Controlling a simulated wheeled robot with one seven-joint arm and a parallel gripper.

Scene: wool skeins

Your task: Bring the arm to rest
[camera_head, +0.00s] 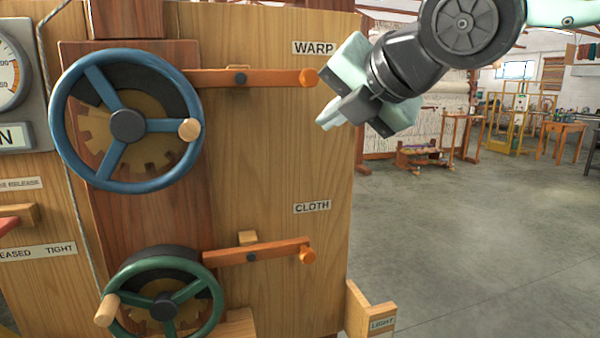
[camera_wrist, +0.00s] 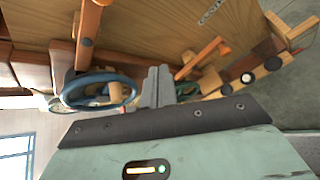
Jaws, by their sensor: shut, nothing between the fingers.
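My gripper (camera_head: 328,122) is at the upper right of the wooden panel in the head view, close to the orange knob of the upper lever. Its fingers are shut with nothing between them. In the wrist view the closed fingers (camera_wrist: 158,84) point toward the panel and its wheels. I cannot tell from these frames whether the fingers touch the lever; a small gap seems to show in the head view. My arm comes in from the upper right.
The panel (camera_head: 280,150) carries a blue handwheel (camera_head: 70,150), a green handwheel (camera_head: 208,312), the WARP lever (camera_head: 255,78) and the CLOTH lever (camera_head: 275,249). A wooden bracket labelled LIGHT (camera_head: 372,310) juts out at lower right. Open floor (camera_head: 470,240) lies to the right.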

